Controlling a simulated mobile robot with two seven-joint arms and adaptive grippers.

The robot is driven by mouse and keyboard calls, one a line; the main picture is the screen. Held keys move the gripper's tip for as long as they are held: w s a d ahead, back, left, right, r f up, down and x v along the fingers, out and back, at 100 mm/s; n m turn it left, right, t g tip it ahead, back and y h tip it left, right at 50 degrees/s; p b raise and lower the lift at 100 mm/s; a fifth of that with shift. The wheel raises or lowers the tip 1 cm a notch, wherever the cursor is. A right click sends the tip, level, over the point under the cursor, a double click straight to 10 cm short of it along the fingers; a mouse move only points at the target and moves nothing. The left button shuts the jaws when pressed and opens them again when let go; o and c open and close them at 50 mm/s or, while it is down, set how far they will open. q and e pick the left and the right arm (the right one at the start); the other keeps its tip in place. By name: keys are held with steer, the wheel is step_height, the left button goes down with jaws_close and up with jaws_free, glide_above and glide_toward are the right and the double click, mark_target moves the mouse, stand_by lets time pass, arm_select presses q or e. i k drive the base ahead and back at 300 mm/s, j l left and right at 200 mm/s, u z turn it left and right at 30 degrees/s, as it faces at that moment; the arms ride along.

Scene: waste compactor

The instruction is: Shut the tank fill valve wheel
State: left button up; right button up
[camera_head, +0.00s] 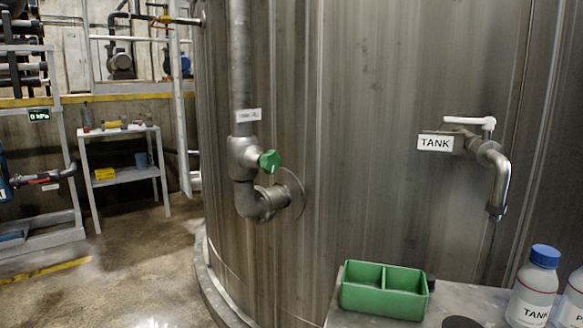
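The green valve wheel (269,161) sits on a grey valve body in the vertical fill pipe (241,70). The pipe bends at an elbow into the side of the large metal tank (365,90). A small label (249,115) is on the pipe above the wheel, but its text is too small to read surely. Whether the valve is open or shut cannot be told from the wheel. Neither of my grippers is in view.
A tap with a white lever (467,120) and a TANK label (435,143) is on the tank at right. A green divided tray (384,290) and a blue-capped bottle (534,287) stand on a grey table at lower right. Floor at left is clear before a white shelf (122,175).

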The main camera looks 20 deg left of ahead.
mark_target(270, 162)
steer(key=i+j+z, duration=0.1)
steer(key=z, duration=1.55)
steer(key=k+j+z, duration=0.1)
steer(key=j+z, duration=0.3)
steer(key=k+j+z, duration=0.1)
steer(key=j+z, duration=0.15)
steer(key=z, duration=0.15)
steer(key=k+j+z, duration=0.15)
steer(key=z, duration=0.25)
steer(key=k+j+z, duration=0.85)
steer(key=k, duration=0.25)
steer(key=k+j+z, duration=0.1)
steer(key=k+j, duration=0.15)
steer(key=k, duration=0.15)
steer(key=k+j+z, duration=0.1)
steer(key=k, duration=0.25)
